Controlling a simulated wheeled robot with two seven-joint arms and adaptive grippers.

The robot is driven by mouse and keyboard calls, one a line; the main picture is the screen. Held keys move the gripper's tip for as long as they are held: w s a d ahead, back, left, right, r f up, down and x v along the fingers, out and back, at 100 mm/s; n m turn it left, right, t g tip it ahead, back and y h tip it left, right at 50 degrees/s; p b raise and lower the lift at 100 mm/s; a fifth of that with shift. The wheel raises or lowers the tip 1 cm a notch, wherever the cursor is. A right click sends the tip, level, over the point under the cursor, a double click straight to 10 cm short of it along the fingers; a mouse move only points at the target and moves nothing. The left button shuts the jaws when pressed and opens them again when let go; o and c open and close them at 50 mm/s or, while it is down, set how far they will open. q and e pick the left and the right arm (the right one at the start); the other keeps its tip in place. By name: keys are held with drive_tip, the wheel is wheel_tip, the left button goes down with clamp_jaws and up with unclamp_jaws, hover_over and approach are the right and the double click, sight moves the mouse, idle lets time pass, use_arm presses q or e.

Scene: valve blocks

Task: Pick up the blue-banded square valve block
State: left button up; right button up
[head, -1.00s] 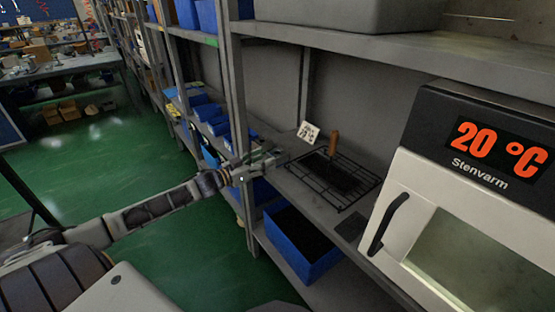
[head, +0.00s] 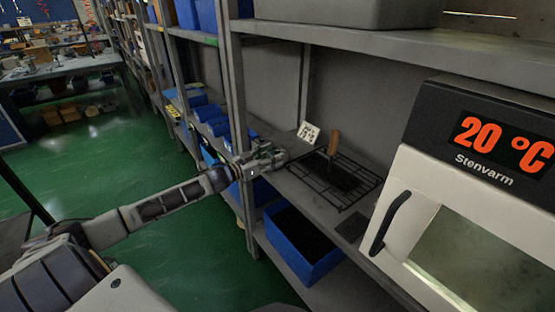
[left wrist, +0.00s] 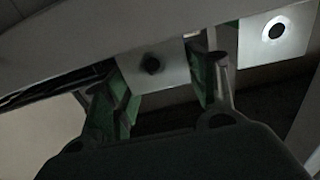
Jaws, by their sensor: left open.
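My left gripper (head: 270,155) is at the front edge of the shelf bay, left of the wire rack. In the left wrist view, its two green-padded fingers (left wrist: 165,95) stand apart with a gap between them. A pale, flat-faced piece with a dark round hole (left wrist: 152,66) shows beyond the gap. A second white face with a black circle (left wrist: 276,32) is at the upper right. No blue band shows on either, so I cannot tell whether one is the blue-banded square valve block. I cannot make that block out in the head view. My right gripper is not in view.
A heating cabinet (head: 480,180) reading 20 °C stands right. A blue bin (head: 305,252) sits below. A shelf post (head: 236,100) is close to my gripper.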

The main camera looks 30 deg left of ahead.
use_arm(q)
drive_tip(key=shift+w, duration=0.1)
idle(0.5)
drive_tip(key=shift+r, duration=0.1)
drive_tip(key=c, duration=1)
